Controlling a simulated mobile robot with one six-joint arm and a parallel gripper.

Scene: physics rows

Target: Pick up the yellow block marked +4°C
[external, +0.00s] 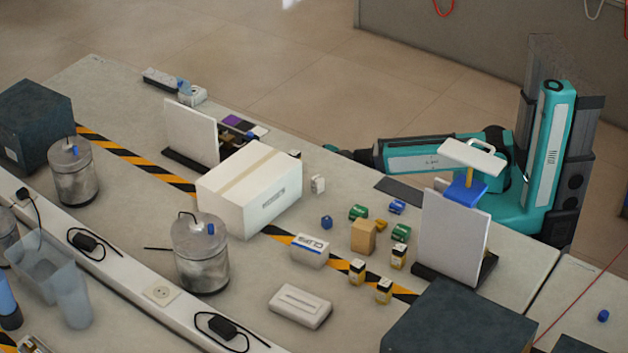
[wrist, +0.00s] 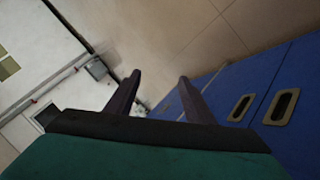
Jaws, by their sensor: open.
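Several small yellow blocks stand on the table in the external view. One yellow block with a dark band and pale label (external: 357,273) is near the striped tape, another (external: 384,291) is to its lower right, and a third (external: 399,257) is nearer the white panel. A smaller plain-looking yellow block (external: 381,226) lies further back. The markings are too small to read, so I cannot tell which says +4°C. My gripper (wrist: 158,86) is open and empty in the wrist view, facing floor and blue cabinets. In the external view my gripper (external: 336,152) is beyond the table's far edge, apart from the blocks.
A tan block (external: 363,237), green blocks (external: 401,232) and a blue block (external: 397,207) crowd the yellow ones. A white upright panel (external: 453,235) stands right of them, a large white box (external: 249,187) left. A white case (external: 300,306) lies in front.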

